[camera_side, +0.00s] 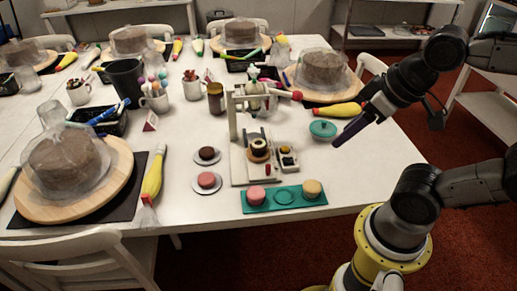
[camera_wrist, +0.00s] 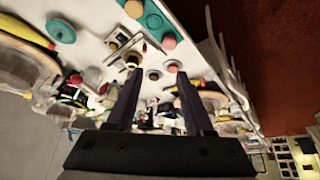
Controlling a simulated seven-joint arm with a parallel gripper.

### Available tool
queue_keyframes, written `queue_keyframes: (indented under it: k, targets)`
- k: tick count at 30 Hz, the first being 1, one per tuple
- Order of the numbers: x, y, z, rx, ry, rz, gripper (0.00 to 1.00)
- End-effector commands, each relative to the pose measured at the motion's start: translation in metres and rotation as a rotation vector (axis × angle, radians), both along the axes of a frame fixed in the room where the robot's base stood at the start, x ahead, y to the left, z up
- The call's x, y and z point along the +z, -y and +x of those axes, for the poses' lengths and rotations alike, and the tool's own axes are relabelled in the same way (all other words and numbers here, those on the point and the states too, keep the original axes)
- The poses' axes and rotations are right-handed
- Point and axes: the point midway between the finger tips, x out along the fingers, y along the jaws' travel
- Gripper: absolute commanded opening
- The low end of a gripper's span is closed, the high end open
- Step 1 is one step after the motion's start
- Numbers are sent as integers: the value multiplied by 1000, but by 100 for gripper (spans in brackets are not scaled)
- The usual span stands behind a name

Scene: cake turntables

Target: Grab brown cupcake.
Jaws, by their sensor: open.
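A small dark brown cupcake (camera_side: 207,153) sits on a pale round saucer on the white table, left of the small stand. In the wrist view it appears as a dark round top (camera_wrist: 154,75) on its saucer, ahead of the fingers. Another brown ring-shaped item (camera_side: 258,147) sits on the stand's base; I cannot tell whether it is a cupcake. My gripper (camera_side: 349,133) is open and empty, above the table's right side, well to the right of both. Its two dark fingers (camera_wrist: 160,92) are spread apart in the wrist view.
A teal tray (camera_side: 285,196) holds a pink and a yellow cupcake near the front edge. A pink cupcake (camera_side: 206,180) sits on a second saucer. The white stand (camera_side: 234,120) rises mid-table. A teal lid (camera_side: 322,129) lies near my gripper. Wrapped cakes stand around the table.

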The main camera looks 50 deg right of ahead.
Motion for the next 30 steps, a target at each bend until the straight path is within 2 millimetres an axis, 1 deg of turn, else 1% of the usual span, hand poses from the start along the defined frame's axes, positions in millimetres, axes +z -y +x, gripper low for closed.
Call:
queue_keyframes:
  k: [12,13,17,18,21,27,30]
  targets:
    - [0,0,0,0,0,0,52]
    - [0,0,0,0,0,0,54]
    - [0,0,0,0,0,0,78]
    - [0,0,0,0,0,0,85]
    - [0,0,0,0,0,0,100]
    - [0,0,0,-2,0,1,100]
    - [0,0,0,-36,0,19,100]
